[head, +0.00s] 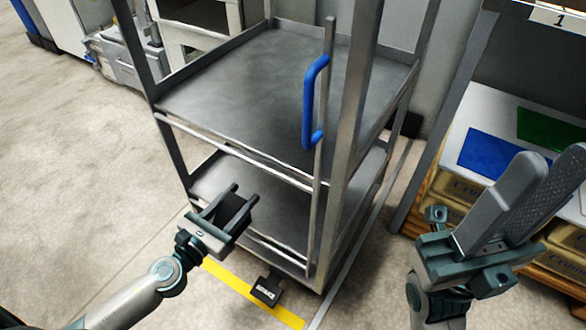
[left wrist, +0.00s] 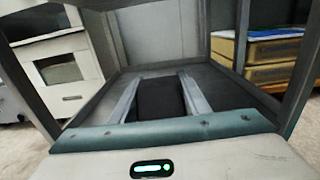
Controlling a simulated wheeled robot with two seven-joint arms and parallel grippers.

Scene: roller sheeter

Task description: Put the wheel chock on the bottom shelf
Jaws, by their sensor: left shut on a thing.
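The wheel chock (head: 229,208) is a dark block held between the fingers of my left gripper (head: 226,207). It also shows in the left wrist view (left wrist: 160,98) as a dark block between the two pale fingers. My left gripper is shut on it at the near left side of the metal rack, over the front edge of the lower shelf in the picture. The bottom shelf (head: 275,208) is a grey metal tray below the upper shelf (head: 270,85), partly hidden by the rack's rails. My right gripper (head: 537,180) is empty at the right, its fingers apart.
A blue handle (head: 308,100) stands on the rack's right front post. A black labelled block (head: 267,291) sits on the floor by a yellow line (head: 232,281). The floor at left is clear.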

